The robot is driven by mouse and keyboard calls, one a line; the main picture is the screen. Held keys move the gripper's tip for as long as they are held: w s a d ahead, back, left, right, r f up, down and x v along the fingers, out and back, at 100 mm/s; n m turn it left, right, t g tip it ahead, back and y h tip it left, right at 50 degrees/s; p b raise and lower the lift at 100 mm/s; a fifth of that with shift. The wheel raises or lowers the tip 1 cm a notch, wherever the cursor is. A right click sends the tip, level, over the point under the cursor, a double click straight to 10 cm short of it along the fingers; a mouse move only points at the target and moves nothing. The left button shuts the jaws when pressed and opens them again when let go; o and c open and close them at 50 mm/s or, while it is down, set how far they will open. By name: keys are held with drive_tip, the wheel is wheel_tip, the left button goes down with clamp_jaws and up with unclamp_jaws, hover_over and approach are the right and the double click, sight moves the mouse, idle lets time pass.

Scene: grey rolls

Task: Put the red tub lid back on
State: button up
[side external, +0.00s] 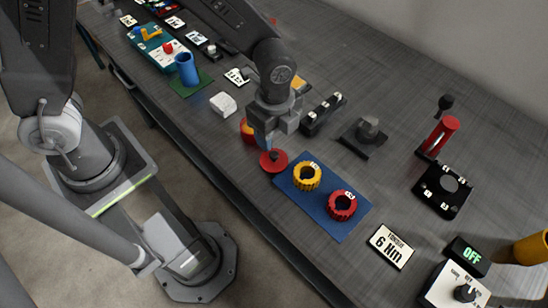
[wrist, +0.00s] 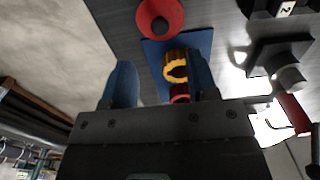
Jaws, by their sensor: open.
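A flat red disc with a dark centre, which looks like the tub lid (side external: 280,166), lies on the table beside the blue mat in the side external view. It also shows at the top of the wrist view (wrist: 174,12). A red and orange thing (side external: 246,130), perhaps the tub, is mostly hidden behind my gripper. My gripper (side external: 264,143) points down just behind the red disc. In the wrist view its two blue fingers (wrist: 162,72) stand apart with nothing held between them. I cannot tell its exact height.
The blue mat (side external: 328,223) carries a yellow ribbed ring (side external: 297,178) and a red ribbed ring (side external: 333,213). A white block (side external: 222,104) lies left of my gripper. A dark block (side external: 321,115) and a dark stand (side external: 364,138) are to the right. The table's front edge is close.

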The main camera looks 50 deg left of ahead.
sight(274, 154)
wheel_tip(274, 154, down, 8)
drive_tip(key=shift+a+f, duration=0.15)
drive_tip(key=shift+f, duration=0.1)
drive_tip(key=shift+c, duration=0.2)
drive_tip(key=c, duration=0.9)
drive_tip(key=shift+r, duration=0.15)
drive_tip(key=shift+c, duration=0.2)
wheel_tip(274, 154, up, 4)
drive_tip(key=shift+w+r, duration=0.1)
drive_tip(key=shift+r, duration=0.05)
drive_tip(key=a+r, duration=0.6)
drive_tip(key=a, duration=0.5)
drive_tip(key=shift+m, duration=0.7)
drive_tip(key=shift+w+d+f, duration=0.25)
drive_tip(key=shift+w+f, duration=0.05)
drive_tip(key=shift+f, duration=0.55)
drive_tip(key=shift+w+d+f, duration=0.25)
drive_tip(key=shift+w+f, duration=0.1)
drive_tip(key=shift+f, duration=0.55)
drive_tip(key=shift+w+d+f, duration=0.25)
drive_tip(key=shift+w+f, duration=0.05)
drive_tip(key=shift+f, duration=0.55)
